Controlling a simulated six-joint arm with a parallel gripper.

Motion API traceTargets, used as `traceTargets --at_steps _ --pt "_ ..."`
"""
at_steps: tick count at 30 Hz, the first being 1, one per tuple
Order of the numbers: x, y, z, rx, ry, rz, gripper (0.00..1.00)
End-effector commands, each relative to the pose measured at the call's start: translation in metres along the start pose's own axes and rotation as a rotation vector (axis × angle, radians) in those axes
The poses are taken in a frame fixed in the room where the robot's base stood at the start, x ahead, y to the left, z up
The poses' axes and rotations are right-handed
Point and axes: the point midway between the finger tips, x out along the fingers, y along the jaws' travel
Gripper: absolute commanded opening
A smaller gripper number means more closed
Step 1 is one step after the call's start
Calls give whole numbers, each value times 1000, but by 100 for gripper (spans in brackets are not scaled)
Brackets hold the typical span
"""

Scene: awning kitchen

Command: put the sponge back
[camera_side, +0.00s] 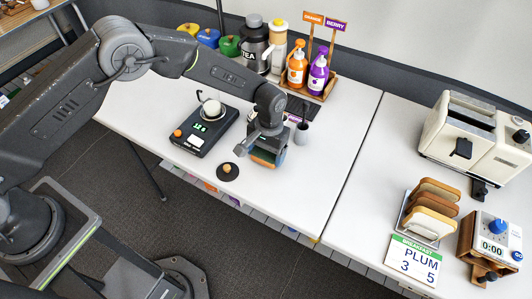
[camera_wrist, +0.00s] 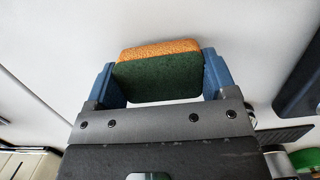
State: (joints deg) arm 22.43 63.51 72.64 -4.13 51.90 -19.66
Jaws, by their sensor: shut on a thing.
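My gripper (camera_side: 267,154) points down over the right part of the left white table (camera_side: 322,185). Its blue fingers are shut on the sponge (camera_side: 263,161), and only an orange strip of it shows in the side view. In the wrist view the sponge (camera_wrist: 157,82) sits between the two fingers (camera_wrist: 160,75), with a dark green face and an orange layer at its far edge. The sponge is at or close above the tabletop; I cannot tell whether it touches.
A black disc with a knob (camera_side: 228,172) lies left of my gripper. A scale (camera_side: 204,131) with a pale round vessel stands behind it. A small grey cup (camera_side: 301,133) stands close right. Pump bottles (camera_side: 297,65) are at the back. The tabletop to the front right is clear.

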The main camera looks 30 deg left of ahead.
Motion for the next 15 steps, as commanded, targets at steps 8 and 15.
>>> traceTargets --at_steps 8,15 --pt "8 0 -2 0 1 1 56" --pt "11 0 -2 0 1 1 85"
